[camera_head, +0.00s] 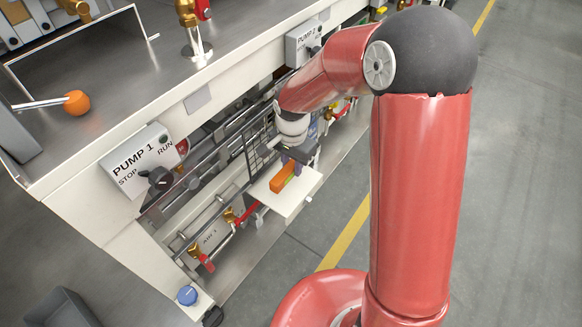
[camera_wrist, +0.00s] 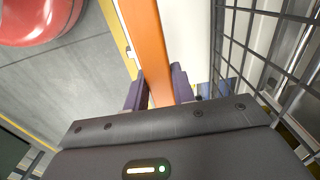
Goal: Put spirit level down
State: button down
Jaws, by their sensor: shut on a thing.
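The spirit level is an orange bar (camera_head: 283,177) held in my gripper (camera_head: 292,164), over a small white shelf (camera_head: 310,188) at the pump rig's side. In the wrist view the orange level (camera_wrist: 148,45) runs up from between the two dark purple fingers of my gripper (camera_wrist: 159,90), which are shut on it. The white shelf surface (camera_wrist: 182,30) shows beside the level. I cannot tell whether the level touches the shelf.
A black wire grid (camera_head: 260,143) stands close beside the gripper, also in the wrist view (camera_wrist: 265,45). The PUMP 1 switch box (camera_head: 148,168) and red-handled valves (camera_head: 235,216) are to the left. Open floor lies right of a yellow line (camera_head: 345,235).

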jog(key=shift+s+a, duration=0.1)
dwell(0.3)
jog(key=shift+f, duration=0.2)
jog(key=b, duration=0.4)
send_over(291, 188)
jog(key=shift+f, duration=2.3)
jog(key=shift+f+b, duration=0.7)
jog(key=shift+f, duration=0.05)
jog(key=shift+f, duration=0.25)
jog(key=c, duration=1.1)
grip_release()
jog(key=shift+r, duration=0.1)
